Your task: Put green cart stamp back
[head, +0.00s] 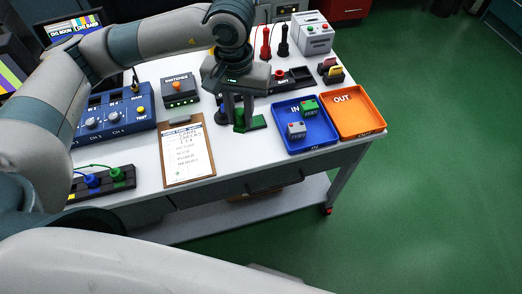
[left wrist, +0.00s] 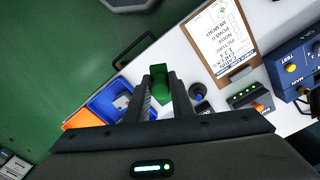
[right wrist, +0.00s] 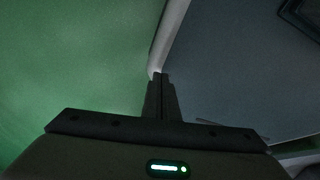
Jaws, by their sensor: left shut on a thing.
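My left gripper (head: 238,122) is over the table, left of the blue IN tray, pointing down. It is shut on a green block-like piece, the green stamp (left wrist: 160,82), held between the fingertips in the left wrist view. In the head view green shows at and right of the fingertips (head: 255,123), low over the white tabletop; whether it touches the table I cannot tell. A small dark piece with a blue part (left wrist: 198,92) stands close beside the gripper. My right gripper (right wrist: 160,82) is shut and empty, away from the table top; the head view does not show it.
The blue IN tray (head: 318,141) holds a green and a grey block; the orange OUT tray (head: 370,126) is empty. A clipboard (head: 188,172), blue test box (head: 139,118) and black rack (head: 126,184) with colored plugs lie left. A BATT holder (head: 301,84) is behind.

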